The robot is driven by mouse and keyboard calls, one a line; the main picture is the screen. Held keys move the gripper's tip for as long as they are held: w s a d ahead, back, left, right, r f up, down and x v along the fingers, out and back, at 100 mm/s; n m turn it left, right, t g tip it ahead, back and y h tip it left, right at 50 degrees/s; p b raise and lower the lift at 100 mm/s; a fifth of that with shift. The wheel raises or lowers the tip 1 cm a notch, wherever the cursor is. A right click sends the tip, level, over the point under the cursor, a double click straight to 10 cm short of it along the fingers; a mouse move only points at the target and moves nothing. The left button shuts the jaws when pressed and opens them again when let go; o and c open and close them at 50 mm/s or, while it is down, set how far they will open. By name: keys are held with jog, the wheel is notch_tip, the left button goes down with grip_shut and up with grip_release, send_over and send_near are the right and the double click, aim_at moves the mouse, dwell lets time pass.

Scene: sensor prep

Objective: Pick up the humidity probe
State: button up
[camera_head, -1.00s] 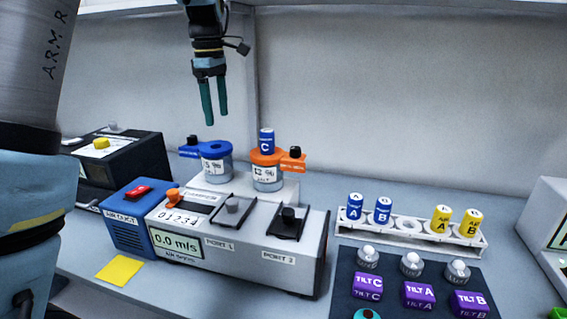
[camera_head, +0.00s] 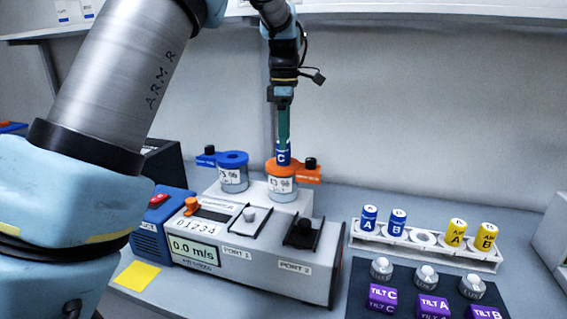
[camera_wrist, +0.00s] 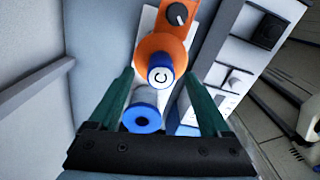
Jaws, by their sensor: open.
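A blue probe with a white C on its end (camera_head: 283,155) stands upright in the orange-topped jar (camera_head: 284,169). It also shows in the wrist view (camera_wrist: 161,76), seen from above. My gripper (camera_head: 283,140) is right above and around the probe's top, fingers pointing down. In the wrist view, its two green fingers (camera_wrist: 158,77) are open, one on each side of the probe, with gaps visible. The head view shows the fingers nearly in line, so their depth along the probe is hard to judge. The probe's lower part is hidden in the jar.
A blue-topped jar (camera_head: 232,160) stands close on the left. A black knob (camera_head: 310,163) juts from the orange collar's right. The grey airflow unit (camera_head: 263,262) is in front. A white rack (camera_head: 420,249) with blue and yellow probes stands at the right.

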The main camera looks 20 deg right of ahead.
aim_at(283, 160)
jog(key=shift+a+f+p, duration=0.2)
jog(key=shift+f+p, duration=0.15)
jog(key=shift+f, duration=1.25)
grip_shut()
